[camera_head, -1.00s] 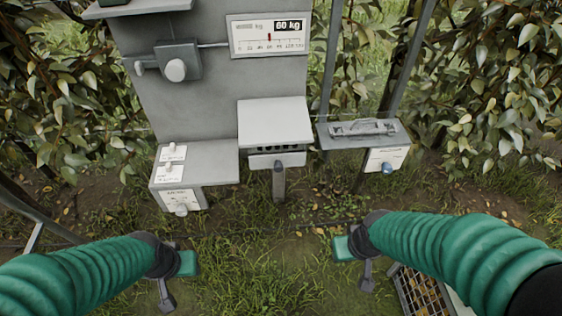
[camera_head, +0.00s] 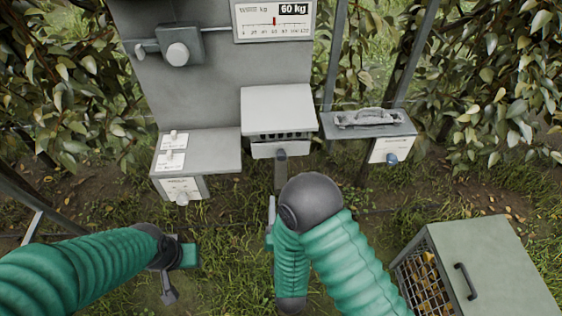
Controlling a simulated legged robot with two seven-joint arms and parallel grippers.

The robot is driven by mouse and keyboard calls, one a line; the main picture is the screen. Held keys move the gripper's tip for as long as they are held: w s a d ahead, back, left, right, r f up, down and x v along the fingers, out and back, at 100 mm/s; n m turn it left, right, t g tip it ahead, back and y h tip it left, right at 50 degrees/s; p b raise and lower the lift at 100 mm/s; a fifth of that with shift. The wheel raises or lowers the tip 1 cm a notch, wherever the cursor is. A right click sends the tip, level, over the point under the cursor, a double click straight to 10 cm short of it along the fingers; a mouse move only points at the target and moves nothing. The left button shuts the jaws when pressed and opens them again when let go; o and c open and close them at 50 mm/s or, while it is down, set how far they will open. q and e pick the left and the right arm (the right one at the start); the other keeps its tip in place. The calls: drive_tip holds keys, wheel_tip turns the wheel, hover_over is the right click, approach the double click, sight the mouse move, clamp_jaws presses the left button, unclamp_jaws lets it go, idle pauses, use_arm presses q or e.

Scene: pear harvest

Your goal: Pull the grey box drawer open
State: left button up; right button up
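A grey box (camera_head: 278,108) with a pale sloping lid sits on the middle of the grey panel. Its drawer front (camera_head: 280,149), below a row of dark slots, has a dark grey knob (camera_head: 281,155) and looks shut. My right gripper (camera_head: 270,215) is below and just left of that knob, apart from it. My own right arm hides much of it, so its opening cannot be judged. My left gripper (camera_head: 178,272) hangs over grass at lower left, away from the boxes. It appears empty; its finger spacing is unclear.
A left grey box (camera_head: 205,153) has a white knob (camera_head: 183,198). A right box (camera_head: 352,126) has a top handle and blue knob (camera_head: 391,160). A green-grey crate (camera_head: 490,260) with mesh stands lower right. Foliage borders both sides.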

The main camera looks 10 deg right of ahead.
drive_tip(key=p, duration=0.2)
approach(282, 159)
drive_tip(key=shift+t, duration=0.3)
drive_tip(key=w, duration=0.9)
drive_tip(key=shift+w+d+f, duration=0.1)
drive_tip(key=shift+w+f, duration=0.2)
drive_tip(key=shift+w, duration=0.05)
clamp_jaws()
idle(0.4)
